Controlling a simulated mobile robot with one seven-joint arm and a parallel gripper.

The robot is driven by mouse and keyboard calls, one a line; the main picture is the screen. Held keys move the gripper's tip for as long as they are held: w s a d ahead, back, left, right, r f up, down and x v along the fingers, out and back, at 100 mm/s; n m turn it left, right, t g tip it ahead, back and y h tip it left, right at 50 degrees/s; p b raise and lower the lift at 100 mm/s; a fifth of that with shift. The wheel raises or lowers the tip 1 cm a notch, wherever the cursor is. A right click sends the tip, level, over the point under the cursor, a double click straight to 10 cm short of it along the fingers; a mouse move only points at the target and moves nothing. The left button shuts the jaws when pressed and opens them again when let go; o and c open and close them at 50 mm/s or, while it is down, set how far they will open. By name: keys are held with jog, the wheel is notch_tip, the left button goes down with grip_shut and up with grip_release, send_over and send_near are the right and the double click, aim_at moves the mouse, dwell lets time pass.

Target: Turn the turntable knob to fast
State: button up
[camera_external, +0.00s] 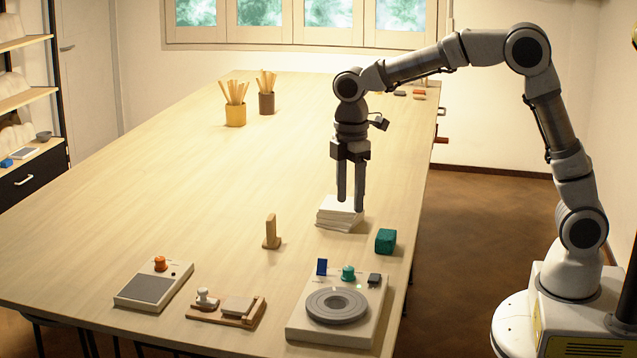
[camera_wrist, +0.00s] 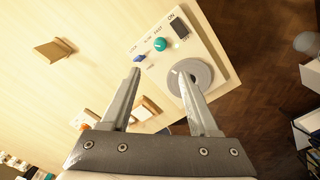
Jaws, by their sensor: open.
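The turntable unit (camera_external: 373,321) is a pale box with a grey round wheel (camera_external: 337,306) on top, at the front of the table. Its teal knob (camera_external: 348,273) stands behind the wheel, between a blue upright piece (camera_external: 322,267) and a dark switch (camera_external: 375,279). In the wrist view the teal knob (camera_wrist: 160,44) has small lettering beside it; one word looks like FAST. I cannot tell where the knob points. My gripper (camera_external: 351,204) is open and empty, pointing down above the table, behind the unit and apart from the knob.
A paper stack (camera_external: 340,214) and a green block (camera_external: 385,241) lie behind the unit. A wooden stand (camera_external: 271,233), a tool on a wooden board (camera_external: 226,309) and a grey-topped box with an orange knob (camera_external: 154,285) are to the left. The table's middle is clear.

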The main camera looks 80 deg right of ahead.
aim_at(348, 268)
notch_tip(348, 268, down, 16)
jog(key=shift+f+b, duration=0.1)
jog(key=shift+b, duration=0.25)
grip_shut()
dwell(0.3)
